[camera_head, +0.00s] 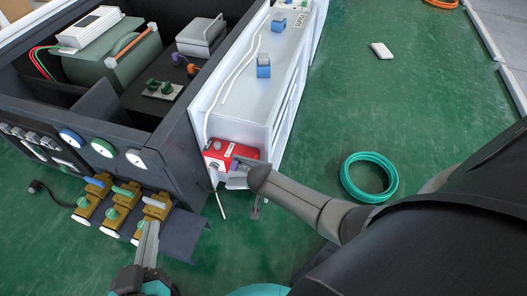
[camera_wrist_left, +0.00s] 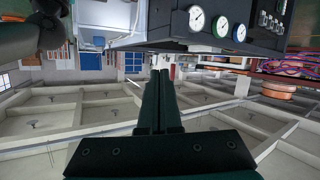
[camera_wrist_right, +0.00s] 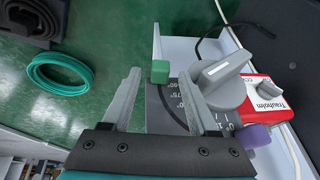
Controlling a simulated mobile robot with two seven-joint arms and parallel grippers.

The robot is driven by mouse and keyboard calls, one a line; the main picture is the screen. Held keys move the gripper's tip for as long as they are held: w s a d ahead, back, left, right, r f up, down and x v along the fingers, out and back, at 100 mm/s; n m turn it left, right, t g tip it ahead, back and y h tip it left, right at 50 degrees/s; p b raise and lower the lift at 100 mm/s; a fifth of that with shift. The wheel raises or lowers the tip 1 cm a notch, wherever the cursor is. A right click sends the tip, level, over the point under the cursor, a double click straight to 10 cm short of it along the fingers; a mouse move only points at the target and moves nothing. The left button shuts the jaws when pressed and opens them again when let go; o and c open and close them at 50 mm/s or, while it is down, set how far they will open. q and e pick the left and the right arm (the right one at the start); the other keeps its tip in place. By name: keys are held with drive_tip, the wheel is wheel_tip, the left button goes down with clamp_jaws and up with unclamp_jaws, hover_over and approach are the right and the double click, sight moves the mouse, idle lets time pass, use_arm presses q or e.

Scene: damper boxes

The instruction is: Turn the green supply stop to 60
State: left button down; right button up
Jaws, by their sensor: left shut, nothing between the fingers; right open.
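The green stop (camera_wrist_right: 159,72), a small block, sits at the edge of the dark dial scale (camera_wrist_right: 170,115) in the right wrist view. A 75° mark is legible below it; its exact setting cannot be told. A grey lever knob (camera_wrist_right: 222,80) and a purple stop (camera_wrist_right: 254,136) are on the same unit. My right gripper (camera_wrist_right: 160,80) is open, its fingers on either side of the green stop, contact unclear. In the head view it is at the red actuator (camera_head: 229,154), details too small. My left gripper (camera_head: 150,228) is shut and empty by the brass valves; it also shows in the left wrist view (camera_wrist_left: 161,72).
The red actuator box (camera_wrist_right: 265,95) stands beside the dial. Brass valves (camera_head: 123,207) with coloured handles sit under the gauges (camera_head: 103,148). A coiled green hose (camera_head: 369,177) lies on the open green floor. The white duct (camera_head: 230,105) runs beside the dark cabinet.

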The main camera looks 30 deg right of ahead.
use_arm(q)
drive_tip(key=shift+s+d+r+t+h+b, duration=0.2)
drive_tip(key=shift+d+r+t+h+b, duration=0.1)
drive_tip(key=shift+d+r+t+h, duration=0.25)
use_arm(e)
drive_tip(key=shift+w+d+f, duration=0.1)
drive_tip(key=shift+w+f, duration=0.05)
drive_tip(key=shift+f, duration=0.25)
use_arm(q)
drive_tip(key=shift+a+f, duration=0.1)
use_arm(e)
clamp_jaws()
idle(0.9)
